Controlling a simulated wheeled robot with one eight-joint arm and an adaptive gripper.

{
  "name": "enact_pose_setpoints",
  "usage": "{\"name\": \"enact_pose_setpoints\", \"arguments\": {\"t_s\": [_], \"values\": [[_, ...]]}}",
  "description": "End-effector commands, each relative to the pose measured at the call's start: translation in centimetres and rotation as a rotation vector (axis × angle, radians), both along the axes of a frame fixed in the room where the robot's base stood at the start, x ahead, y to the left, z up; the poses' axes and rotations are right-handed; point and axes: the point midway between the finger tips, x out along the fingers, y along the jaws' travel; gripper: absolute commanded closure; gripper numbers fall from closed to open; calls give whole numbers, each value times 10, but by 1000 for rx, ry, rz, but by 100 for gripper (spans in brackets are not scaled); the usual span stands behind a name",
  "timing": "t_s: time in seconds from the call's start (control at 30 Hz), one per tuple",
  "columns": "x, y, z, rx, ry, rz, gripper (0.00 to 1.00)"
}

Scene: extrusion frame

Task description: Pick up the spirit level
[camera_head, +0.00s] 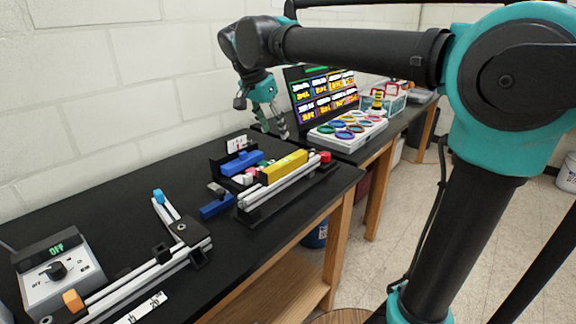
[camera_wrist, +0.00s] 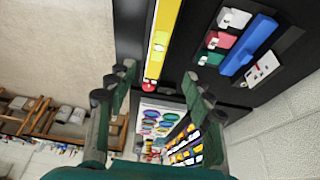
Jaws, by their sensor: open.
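The spirit level is a yellow bar (camera_head: 284,166) lying along the top of a silver extrusion on the black bench. In the wrist view the yellow spirit level (camera_wrist: 163,38) runs from the top edge down to the middle, with a pale vial at its centre. My gripper (camera_head: 272,134) hangs above and beyond the level, near the bench's far end, apart from it. In the wrist view my gripper (camera_wrist: 157,92) shows its fingers spread wide with nothing between them.
A black tray with a blue bar (camera_head: 242,163) stands beside the level, against the wall side. A red knob (camera_head: 325,157) is at the extrusion's far end. A frame of extrusions (camera_head: 150,270) and a grey control box (camera_head: 60,275) occupy the near bench. A white panel with coloured rings (camera_head: 347,130) lies farther back.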

Motion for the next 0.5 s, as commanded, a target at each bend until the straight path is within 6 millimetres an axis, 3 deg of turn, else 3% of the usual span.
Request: {"name": "enact_pose_setpoints", "arguments": {"t_s": [0.3, 0.5], "values": [[19, -16, -58, 0, 0, -2, 48], [25, -20, -78, 0, 0, 0, 48]]}}
